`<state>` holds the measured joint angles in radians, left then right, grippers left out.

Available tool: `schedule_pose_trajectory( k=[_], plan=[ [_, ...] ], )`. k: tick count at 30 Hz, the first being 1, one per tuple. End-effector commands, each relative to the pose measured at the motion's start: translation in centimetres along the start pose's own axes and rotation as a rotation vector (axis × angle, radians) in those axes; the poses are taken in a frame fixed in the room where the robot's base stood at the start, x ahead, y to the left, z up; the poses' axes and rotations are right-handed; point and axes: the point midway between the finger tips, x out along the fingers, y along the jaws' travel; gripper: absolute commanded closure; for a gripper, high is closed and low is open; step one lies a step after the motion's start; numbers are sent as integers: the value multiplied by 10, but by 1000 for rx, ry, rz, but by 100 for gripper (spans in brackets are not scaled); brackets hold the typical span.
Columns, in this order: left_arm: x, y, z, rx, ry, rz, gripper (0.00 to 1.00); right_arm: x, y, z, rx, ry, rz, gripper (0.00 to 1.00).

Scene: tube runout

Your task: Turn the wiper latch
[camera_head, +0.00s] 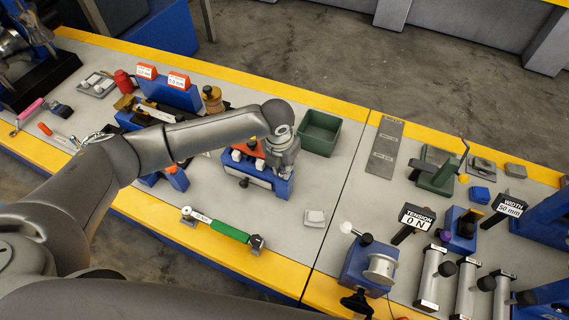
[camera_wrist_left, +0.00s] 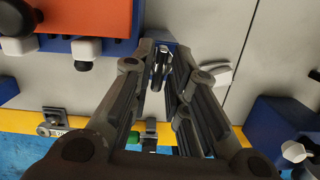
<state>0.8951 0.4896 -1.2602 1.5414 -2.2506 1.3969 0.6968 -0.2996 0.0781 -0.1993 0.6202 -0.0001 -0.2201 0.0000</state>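My left gripper (camera_head: 284,160) points down at the right end of a blue fixture (camera_head: 258,176) with an orange top and white and black knobs. In the left wrist view the gripper's fingers (camera_wrist_left: 161,62) are apart, with grey table showing between them. A small metallic piece (camera_wrist_left: 158,70), possibly the wiper latch, lies between the fingertips against blue; I cannot tell whether they touch it. The orange top (camera_wrist_left: 85,15), a white knob (camera_wrist_left: 87,48) and a black knob (camera_wrist_left: 82,65) are left of the fingers. My right gripper is not in view.
A green bin (camera_head: 320,132) stands behind the gripper. A green-handled tool (camera_head: 230,231) lies near the yellow front edge. A small white block (camera_head: 315,218) lies to the right. A blue spool device (camera_head: 368,265) and a TENSION sign (camera_head: 416,217) stand farther right.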

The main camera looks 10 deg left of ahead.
Motion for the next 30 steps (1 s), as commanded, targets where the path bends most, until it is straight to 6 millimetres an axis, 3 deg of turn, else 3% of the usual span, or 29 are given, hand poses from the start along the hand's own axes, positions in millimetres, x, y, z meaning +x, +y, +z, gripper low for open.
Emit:
schedule_pose_trajectory(
  k=[3,14,30],
  plan=[
    [0,0,0,2,0,0,68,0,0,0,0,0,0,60],
    [-4,0,1,4,0,0,68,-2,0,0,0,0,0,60],
    [-55,1,9,4,-2,0,68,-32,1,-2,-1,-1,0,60]
  ],
)
